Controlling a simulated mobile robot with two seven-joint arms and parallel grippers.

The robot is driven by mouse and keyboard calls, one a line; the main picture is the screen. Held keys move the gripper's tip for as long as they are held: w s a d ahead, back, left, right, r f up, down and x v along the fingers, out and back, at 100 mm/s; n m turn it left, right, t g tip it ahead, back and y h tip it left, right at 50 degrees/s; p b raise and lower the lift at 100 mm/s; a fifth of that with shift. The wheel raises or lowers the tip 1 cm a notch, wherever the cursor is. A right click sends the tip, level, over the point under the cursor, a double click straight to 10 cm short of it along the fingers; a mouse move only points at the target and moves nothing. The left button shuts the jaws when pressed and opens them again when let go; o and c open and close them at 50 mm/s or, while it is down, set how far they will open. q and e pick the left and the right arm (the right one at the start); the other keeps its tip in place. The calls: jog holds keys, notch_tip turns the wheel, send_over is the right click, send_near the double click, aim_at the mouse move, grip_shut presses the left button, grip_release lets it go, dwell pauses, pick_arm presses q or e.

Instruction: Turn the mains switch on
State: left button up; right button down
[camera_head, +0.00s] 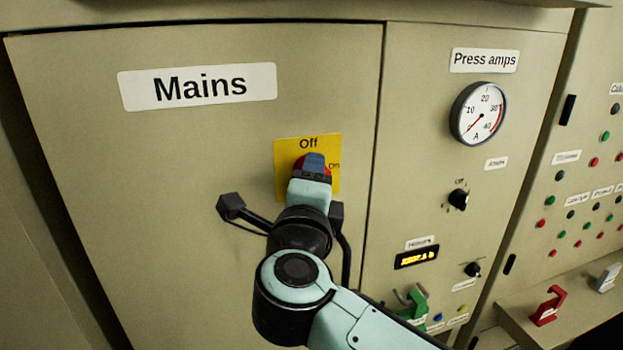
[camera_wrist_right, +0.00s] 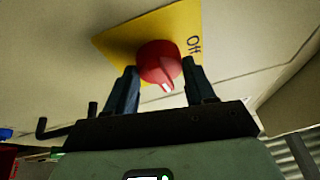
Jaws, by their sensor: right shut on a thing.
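The mains switch is a red round knob (camera_wrist_right: 157,63) with a white mark, on a yellow plate (camera_head: 334,144). The plate is on the cabinet door under the "Mains" label (camera_head: 199,87). "Off" is at the plate's top and "On" at its right. My right gripper (camera_head: 313,163) covers most of the knob in the head view. In the right wrist view its two fingers (camera_wrist_right: 160,66) stand on either side of the knob, shut on it. The white mark faces down in that picture; I cannot tell which label it points at. My left gripper is not in view.
To the right are a "Press amps" gauge (camera_head: 479,114), a black selector (camera_head: 458,199), an orange display (camera_head: 416,257) and another black knob (camera_head: 472,269). A red holder (camera_head: 548,305) stands on a ledge at lower right. The door left of the switch is mostly bare.

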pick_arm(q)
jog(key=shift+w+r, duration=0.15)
pick_arm(e)
jog(key=shift+r+m, duration=0.1)
jog(key=shift+m, duration=0.3)
jog(key=shift+c, duration=2)
grip_release()
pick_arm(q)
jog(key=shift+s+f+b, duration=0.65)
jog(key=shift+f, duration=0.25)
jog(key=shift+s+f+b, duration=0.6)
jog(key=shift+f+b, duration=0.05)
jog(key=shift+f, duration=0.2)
pick_arm(e)
jog(key=s, duration=1.3)
jog(key=shift+s+a, duration=0.2)
jog(key=shift+a, duration=0.25)
